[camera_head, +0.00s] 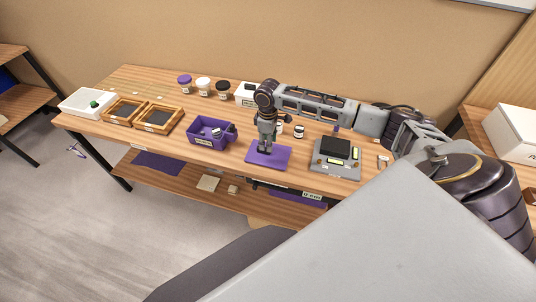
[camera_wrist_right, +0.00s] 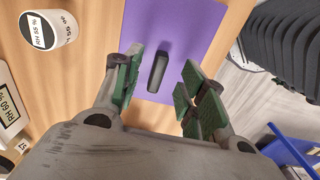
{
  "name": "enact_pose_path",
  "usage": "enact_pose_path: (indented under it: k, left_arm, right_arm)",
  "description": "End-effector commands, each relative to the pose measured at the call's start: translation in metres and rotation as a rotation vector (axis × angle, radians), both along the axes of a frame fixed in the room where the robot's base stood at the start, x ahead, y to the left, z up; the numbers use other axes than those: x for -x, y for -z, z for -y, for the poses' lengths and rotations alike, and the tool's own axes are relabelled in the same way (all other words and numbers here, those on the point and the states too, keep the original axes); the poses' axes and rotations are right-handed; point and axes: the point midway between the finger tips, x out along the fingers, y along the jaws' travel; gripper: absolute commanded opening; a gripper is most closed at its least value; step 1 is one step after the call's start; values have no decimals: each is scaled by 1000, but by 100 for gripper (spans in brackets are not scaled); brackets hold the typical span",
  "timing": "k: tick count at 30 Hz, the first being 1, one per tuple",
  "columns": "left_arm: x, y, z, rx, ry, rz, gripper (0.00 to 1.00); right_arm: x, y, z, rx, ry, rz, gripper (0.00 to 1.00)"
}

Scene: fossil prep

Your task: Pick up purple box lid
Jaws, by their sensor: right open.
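The purple box lid (camera_head: 279,158) is a flat purple panel lying on the wooden table, near its front edge. It also fills the upper middle of the right wrist view (camera_wrist_right: 194,20), with a dark bar-like handle (camera_wrist_right: 157,73) on it. My right gripper (camera_head: 265,150) is directly above the lid, pointing down. In the right wrist view its green-padded fingers (camera_wrist_right: 158,84) are spread on either side of the handle, with nothing held. The open purple box (camera_head: 207,139) stands left of the lid, with small items inside. My left gripper is not in view.
A grey scale-like device (camera_head: 335,168) stands right of the lid. A small white labelled jar (camera_wrist_right: 50,30) sits close by. Lidded jars (camera_head: 203,86) line the back. Two wooden-framed screens (camera_head: 158,119) and a white tray (camera_head: 86,101) are at the left.

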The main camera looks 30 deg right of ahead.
Motion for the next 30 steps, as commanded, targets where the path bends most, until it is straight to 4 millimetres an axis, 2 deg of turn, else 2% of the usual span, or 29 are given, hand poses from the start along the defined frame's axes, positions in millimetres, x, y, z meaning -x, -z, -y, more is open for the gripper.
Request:
enact_pose_path:
  k: [12, 28, 30]
  left_arm:
    - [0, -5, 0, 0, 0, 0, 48]
    - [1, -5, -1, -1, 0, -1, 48]
    - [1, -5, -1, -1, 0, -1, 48]
  right_arm:
    - [2, 42, -1, 1, 0, -1, 41]
    - [1, 46, 0, 1, 0, -1, 41]
    - [1, 45, 0, 1, 0, -1, 35]
